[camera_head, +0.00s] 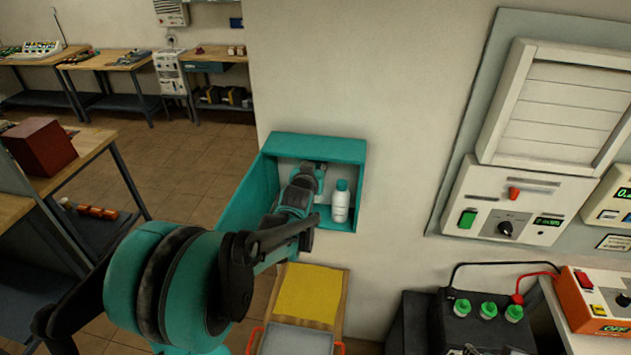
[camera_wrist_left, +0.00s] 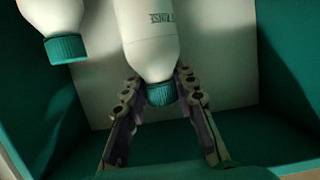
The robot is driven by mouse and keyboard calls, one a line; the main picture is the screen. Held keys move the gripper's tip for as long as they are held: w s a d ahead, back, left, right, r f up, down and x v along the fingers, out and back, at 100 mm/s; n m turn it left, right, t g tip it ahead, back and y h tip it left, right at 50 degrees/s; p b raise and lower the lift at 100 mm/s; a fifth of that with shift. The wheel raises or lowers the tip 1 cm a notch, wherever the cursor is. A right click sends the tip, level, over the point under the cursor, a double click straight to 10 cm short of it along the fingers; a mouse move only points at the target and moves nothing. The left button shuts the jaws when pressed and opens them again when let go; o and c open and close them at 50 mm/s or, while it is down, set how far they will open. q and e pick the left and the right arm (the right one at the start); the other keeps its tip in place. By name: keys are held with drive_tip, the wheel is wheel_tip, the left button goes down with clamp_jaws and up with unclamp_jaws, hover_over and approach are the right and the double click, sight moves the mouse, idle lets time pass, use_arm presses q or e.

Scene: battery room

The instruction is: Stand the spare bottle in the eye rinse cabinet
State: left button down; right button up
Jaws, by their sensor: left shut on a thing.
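The teal eye rinse cabinet (camera_head: 318,147) is on the wall, open at the front. A white bottle with a teal cap (camera_head: 341,203) stands inside at the right; it also shows at the upper left in the left wrist view (camera_wrist_left: 52,18). My left gripper (camera_head: 308,174) reaches into the cabinet, left of that bottle. In the left wrist view its fingers (camera_wrist_left: 160,84) are shut around the cap end of the spare bottle (camera_wrist_left: 149,42), white with dark lettering and a teal cap. The gripper mostly hides this bottle in the head view. I cannot tell whether its base touches the cabinet floor. My right gripper is not in view.
Below the cabinet is a stand with a yellow top (camera_head: 310,293). A black battery with green caps (camera_head: 478,318) and an orange device (camera_head: 598,305) are at the lower right. A control panel (camera_head: 510,208) is on the right wall. Workbenches stand at the left.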

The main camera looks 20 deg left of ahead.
use_arm(q)
wheel_tip(320, 180, down, 6)
drive_tip(key=shift+w+f, duration=0.1)
drive_tip(key=shift+w, duration=0.05)
idle(0.3)
drive_tip(key=shift+b, duration=0.35)
drive_tip(key=shift+f, duration=0.1)
drive_tip(key=c, duration=1.2)
unclamp_jaws()
